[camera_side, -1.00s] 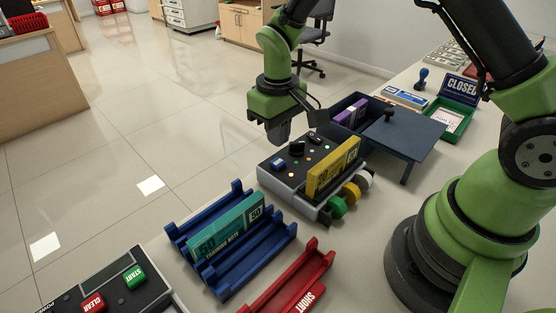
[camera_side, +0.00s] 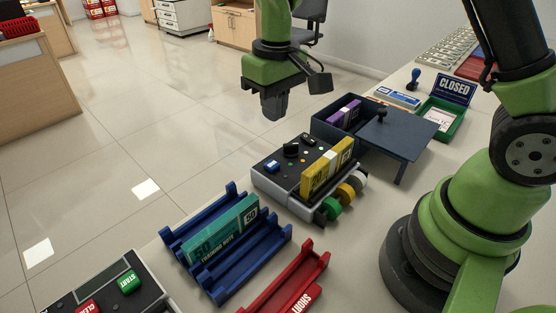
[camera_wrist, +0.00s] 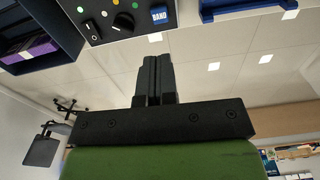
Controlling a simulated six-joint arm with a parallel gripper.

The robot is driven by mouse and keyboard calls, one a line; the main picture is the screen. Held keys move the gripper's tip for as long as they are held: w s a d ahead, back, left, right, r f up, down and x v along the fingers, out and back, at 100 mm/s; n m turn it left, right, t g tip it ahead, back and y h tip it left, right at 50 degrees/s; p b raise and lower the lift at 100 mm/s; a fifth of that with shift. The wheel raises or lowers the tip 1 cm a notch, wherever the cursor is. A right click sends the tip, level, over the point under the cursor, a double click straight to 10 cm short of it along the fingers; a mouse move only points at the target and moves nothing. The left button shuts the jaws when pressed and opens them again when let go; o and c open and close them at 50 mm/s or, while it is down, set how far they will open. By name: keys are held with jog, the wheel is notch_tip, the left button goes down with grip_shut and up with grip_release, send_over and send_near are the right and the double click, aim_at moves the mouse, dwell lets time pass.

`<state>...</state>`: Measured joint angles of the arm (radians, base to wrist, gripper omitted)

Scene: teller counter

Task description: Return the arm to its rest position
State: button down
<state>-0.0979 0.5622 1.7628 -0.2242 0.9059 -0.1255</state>
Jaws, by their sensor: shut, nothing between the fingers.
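My gripper (camera_side: 273,106) is shut and empty. It hangs in the air above and behind the banding machine (camera_side: 290,169), touching nothing. In the wrist view my closed fingers (camera_wrist: 154,78) point toward the edge of the machine's control panel (camera_wrist: 115,12). A yellow banknote bundle with a pale band (camera_side: 328,167) stands upright on the machine. My green arm is raised over the counter.
A blue rack (camera_side: 262,262) holds a teal note bundle (camera_side: 220,232). A red tray (camera_side: 290,281) lies in front. A dark box (camera_side: 325,126) holds a purple bundle (camera_side: 346,113). A CLOSED sign (camera_side: 455,87) and green tray (camera_side: 455,131) stand behind.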

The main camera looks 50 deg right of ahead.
jog(key=s+r+m+t+y, duration=0.1)
jog(key=s+r+m+t, duration=0.15)
jog(key=s+r, duration=0.65)
jog(key=s+r+m+t, duration=0.1)
jog(key=s+r+t, duration=0.3)
jog(key=s, duration=0.5)
jog(key=shift+s+d+r+y, duration=0.2)
jog(key=shift+d+r+y, duration=0.2)
jog(key=shift+r, duration=0.25)
